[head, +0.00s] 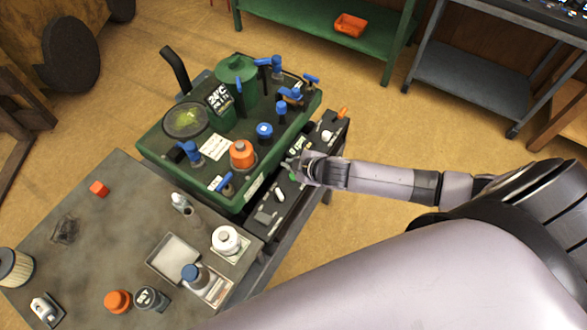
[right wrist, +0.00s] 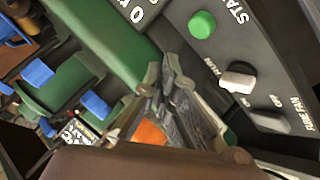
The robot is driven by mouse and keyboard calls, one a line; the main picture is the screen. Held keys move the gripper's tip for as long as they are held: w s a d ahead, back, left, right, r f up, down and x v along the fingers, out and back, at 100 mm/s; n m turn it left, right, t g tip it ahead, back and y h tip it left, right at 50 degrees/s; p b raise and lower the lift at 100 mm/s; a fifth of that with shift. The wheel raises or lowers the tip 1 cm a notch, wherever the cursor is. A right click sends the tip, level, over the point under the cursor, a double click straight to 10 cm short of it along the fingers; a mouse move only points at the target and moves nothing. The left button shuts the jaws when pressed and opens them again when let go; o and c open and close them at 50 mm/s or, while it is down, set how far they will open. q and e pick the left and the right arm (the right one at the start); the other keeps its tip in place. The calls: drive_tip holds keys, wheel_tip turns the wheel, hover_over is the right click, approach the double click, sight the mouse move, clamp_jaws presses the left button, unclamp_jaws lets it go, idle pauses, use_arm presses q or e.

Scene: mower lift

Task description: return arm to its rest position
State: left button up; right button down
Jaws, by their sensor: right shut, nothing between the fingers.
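My right gripper (head: 296,166) is shut and empty at the end of my outstretched arm. It is over the dark control panel (head: 266,215) along the right side of the green machine (head: 228,202). In the right wrist view the closed fingers (right wrist: 168,72) are beside the machine's green edge. A green button (right wrist: 202,25) and a white toggle (right wrist: 238,80) on the panel are to the right of the fingers and look apart from them. Whether the fingertips touch anything cannot be told. My left gripper is not in view.
The machine's top carries blue handles, an orange cap (head: 242,154) and a round gauge (head: 186,120). A grey workbench (head: 130,235) holds bottles and a tray. Green shelving (head: 310,30) and a grey cart (head: 470,75) stand behind. Floor right of the panel is clear.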

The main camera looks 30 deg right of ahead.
drive_tip(key=shift+r+p, duration=0.5)
drive_tip(key=shift+r, duration=0.4)
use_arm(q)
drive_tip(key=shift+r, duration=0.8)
use_arm(e)
drive_tip(key=shift+f, duration=0.1)
